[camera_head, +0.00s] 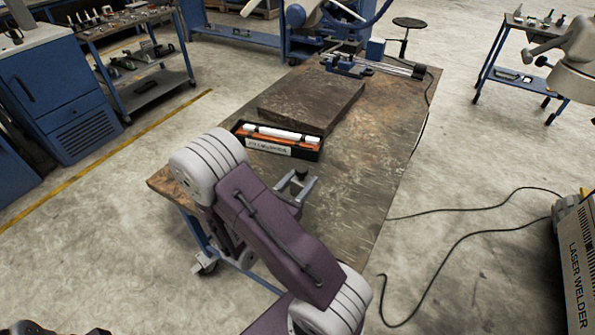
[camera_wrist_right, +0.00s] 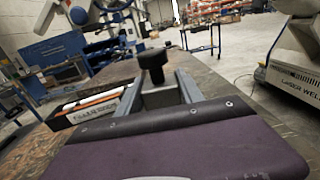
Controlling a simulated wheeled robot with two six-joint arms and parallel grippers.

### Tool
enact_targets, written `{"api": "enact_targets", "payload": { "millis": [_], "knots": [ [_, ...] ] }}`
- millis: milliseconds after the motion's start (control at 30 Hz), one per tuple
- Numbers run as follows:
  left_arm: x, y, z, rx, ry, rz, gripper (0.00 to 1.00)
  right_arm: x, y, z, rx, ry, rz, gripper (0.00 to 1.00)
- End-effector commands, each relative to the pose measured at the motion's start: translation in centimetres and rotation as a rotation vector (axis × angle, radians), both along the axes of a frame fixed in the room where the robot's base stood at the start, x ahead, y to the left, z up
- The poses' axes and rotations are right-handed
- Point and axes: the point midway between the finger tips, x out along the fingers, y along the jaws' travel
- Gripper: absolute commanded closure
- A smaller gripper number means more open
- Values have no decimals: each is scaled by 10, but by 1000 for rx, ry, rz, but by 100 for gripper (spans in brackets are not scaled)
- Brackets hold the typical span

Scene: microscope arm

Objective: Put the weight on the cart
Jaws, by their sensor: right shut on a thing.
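My right gripper (camera_head: 297,183) is shut on the weight, a small black knob-shaped piece (camera_head: 301,174), above the near part of the worktable. In the right wrist view the weight (camera_wrist_right: 153,62) stands upright between the grey fingers (camera_wrist_right: 157,92), its wide black top above them. Its lower part is hidden by the gripper. Several wheeled blue carts show: one with shelves at the left (camera_head: 150,88) and one at the right (camera_head: 510,78). I cannot tell which is the task's cart. My left gripper cannot be made out.
The worn brown worktable (camera_head: 365,165) has a castor at its near end. On it lie a black case (camera_head: 285,150) with white and orange items, a thick plate (camera_head: 312,105) and a blue vise-like device (camera_head: 350,66). Cables cross the floor near the laser welder (camera_head: 575,255).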

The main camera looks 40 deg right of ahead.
Motion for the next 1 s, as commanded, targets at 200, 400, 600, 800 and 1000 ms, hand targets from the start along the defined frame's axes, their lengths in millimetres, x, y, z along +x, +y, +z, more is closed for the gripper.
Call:
{"api": "enact_targets", "payload": {
  "millis": [200, 400, 600, 800, 1000],
  "knots": [
    [0, 0, 47, 0, 0, 0, 64, -9, -3, 15, -4, 5, 0, 100],
    [0, 0, 61, 0, 0, 0, 64, -16, -5, 13, -2, 1, 0, 100],
    [0, 0, 63, 0, 0, 0, 64, -17, -5, 10, -2, -1, 0, 100],
    [0, 0, 62, 0, 0, 0, 64, -7, 9, 4, -5, -2, 37, 100],
    [0, 0, 62, 0, 0, 0, 64, 21, 57, -13, -9, -1, 149, 100]
  ]
}}
